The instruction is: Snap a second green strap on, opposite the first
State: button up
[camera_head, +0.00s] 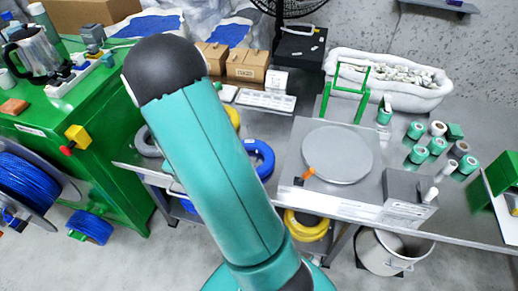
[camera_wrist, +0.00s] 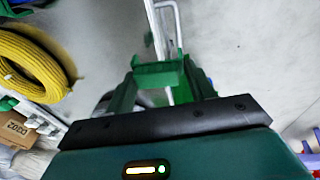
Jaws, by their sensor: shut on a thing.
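My gripper (camera_wrist: 160,85) shows in the wrist view, shut on a green piece (camera_wrist: 158,72) that looks like a strap; its far side and the exact grip are partly hidden. In the head view my arm runs down the middle and hides the gripper. A small blue cable coil (camera_head: 91,229) lies on the floor at the lower left, with a green piece at its left side (camera_head: 76,236) that may be a strap. No blue coil shows clearly between the jaws.
A large blue cable reel (camera_head: 24,185) stands left, by a green cabinet (camera_head: 138,190). The steel table (camera_head: 465,205) carries a round plate (camera_head: 338,155) and several green-and-white rolls. A yellow coil (camera_wrist: 28,62) is left in the wrist view. A white pot (camera_head: 386,258) stands lower right.

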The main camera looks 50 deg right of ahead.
aim_at(264, 170)
jog(key=s+d+r+n, duration=0.1)
jog(key=s+d+n, duration=0.1)
jog(key=s+d, duration=0.1)
jog(key=s+d+r+n, duration=0.1)
jog(key=s+d+n, duration=0.1)
jog(key=s+d, duration=0.2)
jog(key=s+d+r+n+y, duration=0.1)
jog(key=s+d+n, duration=0.1)
jog(key=s+d, duration=0.2)
jog(key=shift+d+r+n, duration=0.15)
jog(key=shift+d+n, duration=0.25)
jog(key=shift+d, duration=1.15)
jog(key=shift+s+d+f+n+y, duration=0.15)
jog(key=shift+s+d+f+n, duration=0.1)
jog(key=shift+s+d+n, duration=1)
jog(key=shift+s+d+f+n+y, duration=0.25)
jog(key=shift+s+d+n, duration=0.45)
jog(key=shift+s, duration=1.1)
jog(key=shift+s+d+f+n+y, duration=0.1)
jog(key=shift+s+d+f+n, duration=0.2)
jog(key=shift+s+d+n, duration=0.75)
jog(key=shift+s+d+f+m, duration=0.2)
jog(key=shift+s+f+m, duration=0.2)
jog(key=shift+s, duration=0.25)
jog(key=shift+f, duration=0.35)
jog(key=shift+f, duration=0.85)
jog(key=o, duration=1.2)
